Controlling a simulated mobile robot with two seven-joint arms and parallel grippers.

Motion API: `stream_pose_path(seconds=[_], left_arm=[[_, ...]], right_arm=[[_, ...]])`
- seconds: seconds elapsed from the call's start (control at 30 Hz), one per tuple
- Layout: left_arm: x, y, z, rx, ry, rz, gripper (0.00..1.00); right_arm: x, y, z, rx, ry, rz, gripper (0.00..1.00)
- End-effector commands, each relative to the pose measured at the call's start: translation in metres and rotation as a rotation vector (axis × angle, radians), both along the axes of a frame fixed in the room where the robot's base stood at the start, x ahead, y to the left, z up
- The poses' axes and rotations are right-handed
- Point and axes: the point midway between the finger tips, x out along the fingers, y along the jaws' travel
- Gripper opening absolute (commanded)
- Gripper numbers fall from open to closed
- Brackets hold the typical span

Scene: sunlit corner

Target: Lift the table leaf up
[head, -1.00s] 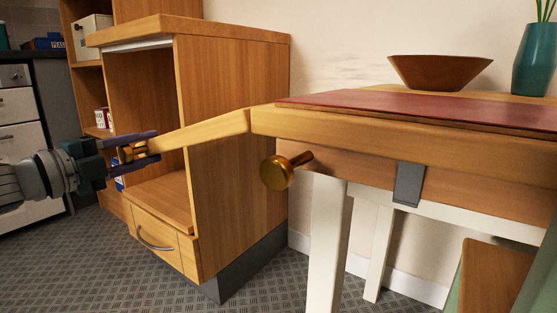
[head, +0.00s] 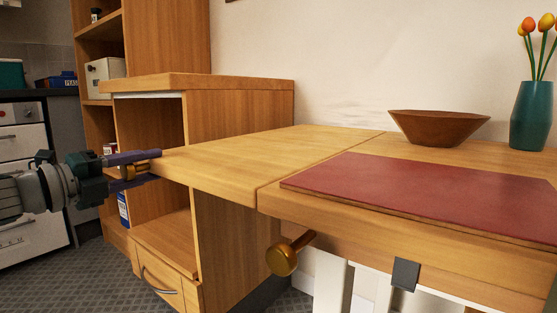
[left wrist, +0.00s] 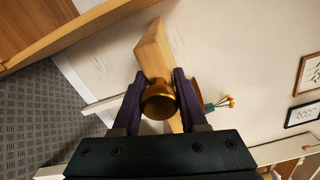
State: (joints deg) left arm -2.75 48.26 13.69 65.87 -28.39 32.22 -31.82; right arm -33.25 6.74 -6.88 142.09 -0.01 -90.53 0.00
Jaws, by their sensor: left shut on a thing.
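The wooden table leaf (head: 235,165) stands out to the left of the table, its top about level with the fixed tabletop (head: 410,152). A thin seam runs between them. My left gripper (head: 140,164) is at the leaf's left end, shut on its brass knob (left wrist: 159,101). In the left wrist view both purple fingers flank the knob, with the leaf (left wrist: 156,52) edge-on behind it. A second brass knob (head: 283,260) sticks out under the fixed top's front edge. My right gripper is not in view.
On the fixed top are a red mat (head: 430,193), a wooden bowl (head: 437,127) and a teal vase (head: 532,115) with tulips. A wooden cabinet (head: 240,105) stands behind the leaf, with open shelves beside it. Grey floor (head: 65,285) shows at lower left.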

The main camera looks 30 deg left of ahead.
Motion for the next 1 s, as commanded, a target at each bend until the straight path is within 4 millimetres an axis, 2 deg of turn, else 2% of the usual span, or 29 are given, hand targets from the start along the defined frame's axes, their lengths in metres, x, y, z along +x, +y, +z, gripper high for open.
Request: stream_pose_path(seconds=[0.1,0.13,0.37,0.63,0.73,0.87,1.0], left_arm=[[0.001,-0.002,0.007,0.012,-0.013,-0.011,0.00],[0.001,-0.002,0.007,0.013,-0.014,-0.011,0.44],[0.001,-0.001,0.006,0.007,-0.012,-0.008,0.70],[0.000,-0.001,0.005,0.003,-0.008,-0.005,0.71],[-0.006,-0.001,0.005,0.002,-0.006,-0.007,0.71],[-0.024,0.001,0.007,0.002,-0.004,-0.005,0.71],[-0.052,0.003,0.008,0.002,-0.004,-0.004,0.71]], right_arm=[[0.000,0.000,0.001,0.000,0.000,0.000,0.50],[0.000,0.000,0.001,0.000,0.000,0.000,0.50],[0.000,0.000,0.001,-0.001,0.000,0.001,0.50],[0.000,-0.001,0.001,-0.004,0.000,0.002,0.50],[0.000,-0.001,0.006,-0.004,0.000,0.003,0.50],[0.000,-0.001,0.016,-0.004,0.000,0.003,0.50],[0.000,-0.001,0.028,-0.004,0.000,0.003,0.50]])
